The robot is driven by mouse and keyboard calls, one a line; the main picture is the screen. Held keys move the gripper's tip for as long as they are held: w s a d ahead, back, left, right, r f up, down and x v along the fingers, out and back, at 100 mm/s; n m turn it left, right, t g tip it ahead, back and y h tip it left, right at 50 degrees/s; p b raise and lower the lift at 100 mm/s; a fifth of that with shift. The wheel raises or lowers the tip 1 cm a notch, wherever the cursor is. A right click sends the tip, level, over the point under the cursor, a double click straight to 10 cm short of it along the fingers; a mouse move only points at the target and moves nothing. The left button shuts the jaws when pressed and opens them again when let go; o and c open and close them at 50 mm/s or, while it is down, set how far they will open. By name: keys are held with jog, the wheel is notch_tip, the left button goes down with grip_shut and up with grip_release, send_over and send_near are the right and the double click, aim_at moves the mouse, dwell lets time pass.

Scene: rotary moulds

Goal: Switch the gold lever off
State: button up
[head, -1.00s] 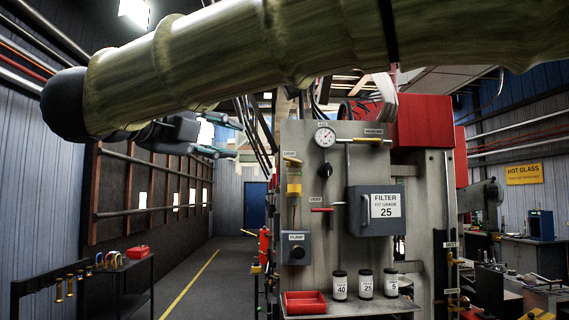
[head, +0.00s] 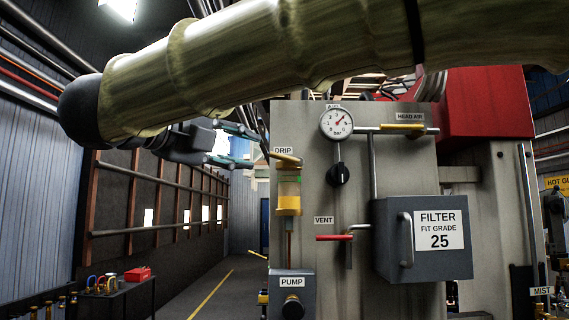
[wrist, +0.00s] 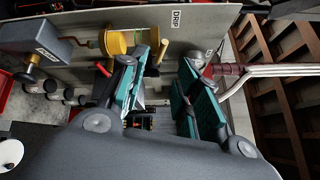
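Two gold levers show on the grey panel in the head view. One is the short gold lever (head: 285,158) under the DRIP label, above the yellow cup. The other is the gold lever (head: 403,127) by the HEAD AIR label, lying level along its pipe. My gripper (head: 242,146) is left of the DRIP lever and looks empty. In the wrist view my gripper (wrist: 171,58) has its teal fingers spread. The DRIP lever (wrist: 161,52) appears between or just beyond the fingertips; I cannot tell whether they touch.
The panel also carries a gauge (head: 337,123), a black knob (head: 338,174), a red VENT lever (head: 333,238), a FILTER box (head: 421,239) and a PUMP box (head: 293,295). My arm crosses the top of the view. The aisle floor (head: 205,293) on the left is open.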

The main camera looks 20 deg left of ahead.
aim_at(279, 157)
jog(key=p+x, duration=0.1)
jog(key=x, duration=0.3)
jog(key=p+x, duration=0.2)
jog(key=x, duration=0.3)
jog(key=shift+d+r+p, duration=0.15)
jog(key=shift+r+p, duration=0.05)
jog(key=shift+p, duration=0.1)
jog(key=shift+w+d+f, duration=0.15)
jog(key=shift+w+d, duration=0.05)
jog(key=shift+w, duration=0.4)
jog(key=shift+s, duration=0.1)
grip_shut()
